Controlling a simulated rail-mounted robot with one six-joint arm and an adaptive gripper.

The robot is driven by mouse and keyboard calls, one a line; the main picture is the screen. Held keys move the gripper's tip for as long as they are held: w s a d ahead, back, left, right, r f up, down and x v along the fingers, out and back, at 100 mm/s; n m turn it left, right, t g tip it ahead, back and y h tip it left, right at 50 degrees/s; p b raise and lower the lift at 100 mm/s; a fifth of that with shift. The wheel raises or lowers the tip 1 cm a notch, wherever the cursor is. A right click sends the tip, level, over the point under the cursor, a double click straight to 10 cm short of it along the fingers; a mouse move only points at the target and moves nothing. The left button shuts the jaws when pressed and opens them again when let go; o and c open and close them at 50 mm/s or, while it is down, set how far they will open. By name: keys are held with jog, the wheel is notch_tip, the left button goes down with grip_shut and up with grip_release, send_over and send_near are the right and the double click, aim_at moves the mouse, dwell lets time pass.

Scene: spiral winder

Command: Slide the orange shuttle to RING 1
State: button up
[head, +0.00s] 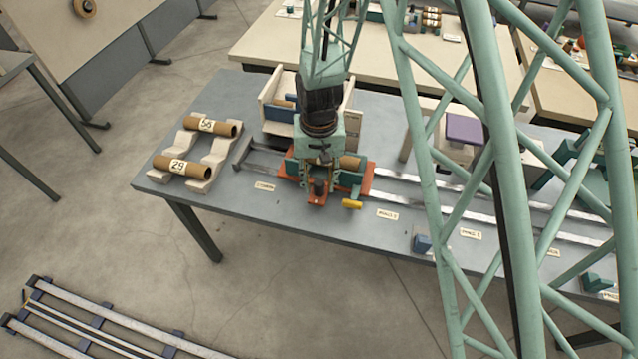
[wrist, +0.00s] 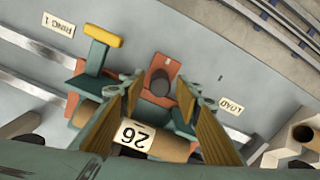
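The orange shuttle (head: 368,179) sits on the rails by the LOAD label (wrist: 231,106), left of the RING 1 label (head: 387,215) in the head view. Its orange plate (wrist: 172,69) carries a dark upright knob (wrist: 160,82), and a cardboard tube marked 26 (wrist: 135,137) lies across green supports. A yellow-topped handle (wrist: 103,35) stands at its RING 1 side. My gripper (head: 318,178) is over the shuttle, pointing down. In the wrist view its fingers (wrist: 158,88) are apart on either side of the knob, with a gap showing at both sides.
Steel rails (head: 420,188) run right past RING 1 and RING 2 (head: 471,234). A wooden rack at the left holds tubes 56 (head: 218,127) and 29 (head: 183,167). A wooden box (head: 275,104) stands behind the shuttle. A small blue block (head: 422,243) lies near the front edge.

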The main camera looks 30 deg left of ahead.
jog(key=shift+f, duration=0.25)
jog(key=shift+c, duration=0.7)
grip_shut()
jog(key=shift+d, duration=0.15)
